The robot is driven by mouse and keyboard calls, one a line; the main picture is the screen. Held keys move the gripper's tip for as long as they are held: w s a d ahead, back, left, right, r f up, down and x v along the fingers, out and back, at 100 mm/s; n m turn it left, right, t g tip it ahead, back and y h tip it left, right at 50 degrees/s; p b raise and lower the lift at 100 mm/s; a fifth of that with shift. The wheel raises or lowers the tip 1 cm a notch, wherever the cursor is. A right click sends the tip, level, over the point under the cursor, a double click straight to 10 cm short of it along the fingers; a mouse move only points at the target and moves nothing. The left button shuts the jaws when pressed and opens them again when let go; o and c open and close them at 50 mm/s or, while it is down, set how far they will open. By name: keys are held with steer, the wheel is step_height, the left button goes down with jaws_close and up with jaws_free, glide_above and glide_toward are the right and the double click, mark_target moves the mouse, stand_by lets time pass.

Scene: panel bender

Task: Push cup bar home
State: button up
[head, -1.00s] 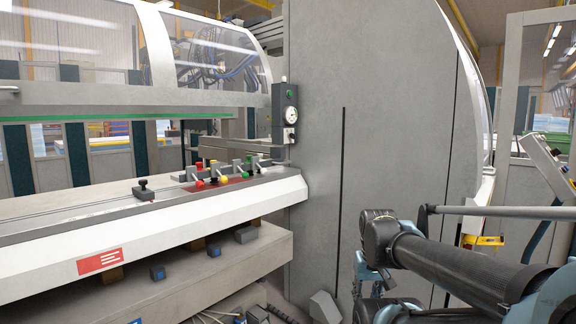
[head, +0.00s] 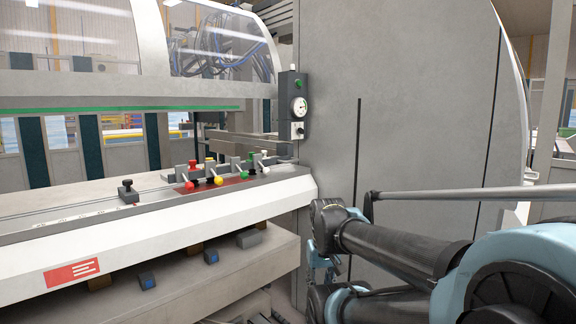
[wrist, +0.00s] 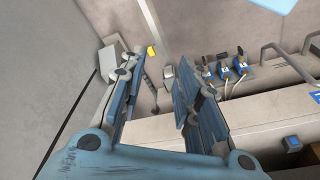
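I cannot tell for certain which part is the cup bar. A flat grey bar (head: 240,146) lies behind the row of small levers in the head view, its right end near the tall grey panel. My gripper (wrist: 158,92) is open and empty in the wrist view, its two blue-grey fingers spread apart. Nothing is between the fingertips; a machine ledge and several small fittings show beyond them. In the head view my arm is at the lower right, and its folded links hide most of the gripper.
A white-edged machine bed (head: 160,215) crosses the left, with red, yellow, green and white knobs (head: 215,172) on top. A black knob (head: 127,191) stands apart from them. A tall grey panel (head: 420,110) rises behind my arm. Small blue-faced blocks (head: 210,256) sit below the bed.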

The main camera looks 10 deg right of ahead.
steer(key=w+a+r+m+t+y, duration=0.1)
steer(key=w+a+r+m+y, duration=0.3)
steer(key=w+r, duration=0.55)
steer(key=m+t+y, duration=0.5)
steer(key=m+t, duration=0.2)
steer(key=t, duration=0.2)
glide_toward(292, 161)
steer(key=x, duration=1.1)
steer(key=shift+f, duration=0.1)
jaws_close()
